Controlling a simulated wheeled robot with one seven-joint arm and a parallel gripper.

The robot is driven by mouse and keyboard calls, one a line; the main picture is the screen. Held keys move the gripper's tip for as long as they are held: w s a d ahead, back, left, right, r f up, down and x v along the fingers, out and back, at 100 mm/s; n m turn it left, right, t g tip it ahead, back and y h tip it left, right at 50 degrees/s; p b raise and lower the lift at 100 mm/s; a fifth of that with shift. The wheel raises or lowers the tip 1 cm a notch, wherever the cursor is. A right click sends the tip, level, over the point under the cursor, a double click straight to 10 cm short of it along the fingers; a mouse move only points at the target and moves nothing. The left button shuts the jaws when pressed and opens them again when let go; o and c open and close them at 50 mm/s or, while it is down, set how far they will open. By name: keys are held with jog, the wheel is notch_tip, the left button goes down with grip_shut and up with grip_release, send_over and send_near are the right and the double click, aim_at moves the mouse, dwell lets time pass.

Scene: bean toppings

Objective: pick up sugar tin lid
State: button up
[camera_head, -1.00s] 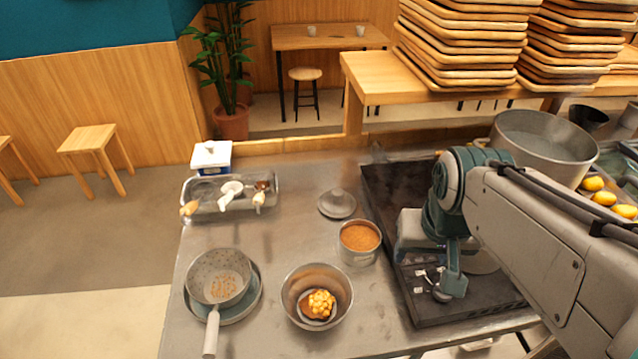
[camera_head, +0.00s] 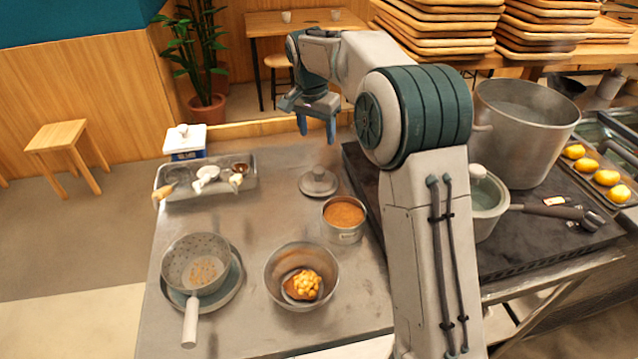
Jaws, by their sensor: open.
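A round grey metal lid (camera_head: 319,183) with a knob on top lies flat on the steel counter. It appears to be the sugar tin lid. Just in front of it stands an open round metal tin (camera_head: 342,236) filled with orange-brown grains. My gripper (camera_head: 316,132) is open and empty, with its blue fingers pointing down. It hangs in the air and shows above the lid in the picture, apart from it. Its exact height and distance from the lid are hard to tell.
A steel bowl with food (camera_head: 272,272), a perforated ladle (camera_head: 190,325) on a plate, a tray of scoops (camera_head: 215,190) and a blue-white box (camera_head: 186,150) share the counter. Bare counter surrounds the lid's left side.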

aim_at(319, 169)
jog(key=f, duration=0.3)
jog(key=w+f, duration=0.1)
jog(key=f, duration=0.2)
jog(key=w+f, duration=0.1)
jog(key=f, duration=0.2)
jog(key=shift+w+f, duration=0.15)
jog(key=shift+f, duration=0.2)
jog(key=f, duration=0.3)
jog(key=f+p, duration=0.1)
jog(key=f, duration=0.1)
jog(key=shift+w+d, duration=0.2)
jog(key=shift+d, duration=0.1)
jog(key=c, duration=1.1)
